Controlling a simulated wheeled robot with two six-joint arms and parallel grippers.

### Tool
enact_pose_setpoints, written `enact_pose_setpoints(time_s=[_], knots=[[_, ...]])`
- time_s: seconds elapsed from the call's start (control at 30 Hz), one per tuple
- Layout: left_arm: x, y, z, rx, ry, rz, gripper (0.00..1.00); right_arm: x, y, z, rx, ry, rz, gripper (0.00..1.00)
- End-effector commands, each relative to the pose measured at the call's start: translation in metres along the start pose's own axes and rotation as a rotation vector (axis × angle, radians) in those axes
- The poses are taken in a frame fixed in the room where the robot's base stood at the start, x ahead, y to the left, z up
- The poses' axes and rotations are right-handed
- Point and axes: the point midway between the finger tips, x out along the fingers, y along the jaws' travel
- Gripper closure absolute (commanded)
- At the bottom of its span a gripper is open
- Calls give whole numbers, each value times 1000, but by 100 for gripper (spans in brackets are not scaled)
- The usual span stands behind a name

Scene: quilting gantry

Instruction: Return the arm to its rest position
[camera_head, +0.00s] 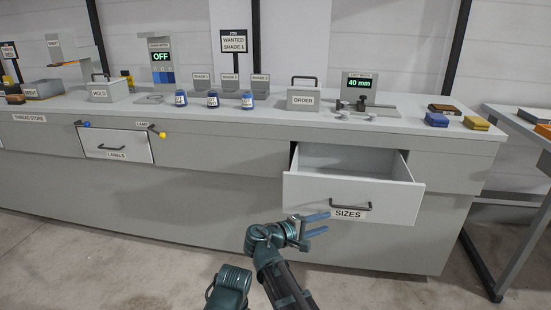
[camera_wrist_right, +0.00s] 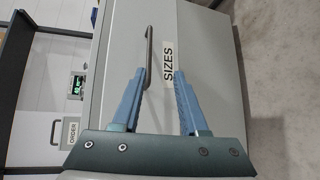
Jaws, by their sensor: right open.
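My right gripper (camera_head: 317,224) is open and empty, low in front of the counter. Its two blue fingers also show in the right wrist view (camera_wrist_right: 161,88), pointing at the front of the SIZES drawer (camera_wrist_right: 205,90). In the head view the SIZES drawer (camera_head: 300,194) is pulled out, and its visible inside looks empty. Its dark bar handle (camera_head: 350,206) lies just beyond the fingertips. In the wrist view the handle (camera_wrist_right: 148,58) lies ahead, between the lines of the fingers, and I see no contact. My left gripper is not in view.
The grey counter (camera_head: 230,160) runs across the view. The LABELS drawer (camera_head: 115,145) is at left. A side table (camera_head: 520,125) stands right. Floor at left is clear.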

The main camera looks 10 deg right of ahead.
Motion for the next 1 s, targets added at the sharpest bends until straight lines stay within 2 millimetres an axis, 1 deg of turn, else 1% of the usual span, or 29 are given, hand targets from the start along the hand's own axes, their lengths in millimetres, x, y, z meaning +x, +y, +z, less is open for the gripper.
enact_pose_setpoints(time_s=[0.03, 0.07, 0.17, 0.2, 0.3, 0.4, 0.5, 0.6, 0.8, 0.93, 0.97, 1.0], knots=[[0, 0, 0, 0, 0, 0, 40, 6, -13, 11, 20, -11, -58, 57], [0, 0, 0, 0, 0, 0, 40, 10, -23, 18, 37, -17, -105, 57], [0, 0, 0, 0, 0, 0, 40, 18, -66, 42, 113, -46, -310, 57], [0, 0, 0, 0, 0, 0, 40, 19, -85, 52, 150, -60, -403, 57], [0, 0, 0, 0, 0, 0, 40, 12, -128, 70, 241, -91, -627, 57], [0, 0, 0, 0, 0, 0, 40, -2, -157, 81, 315, -116, -804, 57], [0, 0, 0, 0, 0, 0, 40, -16, -175, 87, 374, -133, -938, 57], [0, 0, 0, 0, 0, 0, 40, -29, -188, 91, 421, -146, -1048, 57], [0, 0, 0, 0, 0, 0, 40, -54, -203, 96, 503, -167, -1230, 57], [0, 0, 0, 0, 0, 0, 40, -70, -208, 98, 552, -177, -1338, 57], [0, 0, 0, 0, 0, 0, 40, -75, -209, 98, 559, -178, -1358, 57], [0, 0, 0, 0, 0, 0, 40, -83, -210, 95, 526, -167, -1349, 57]])
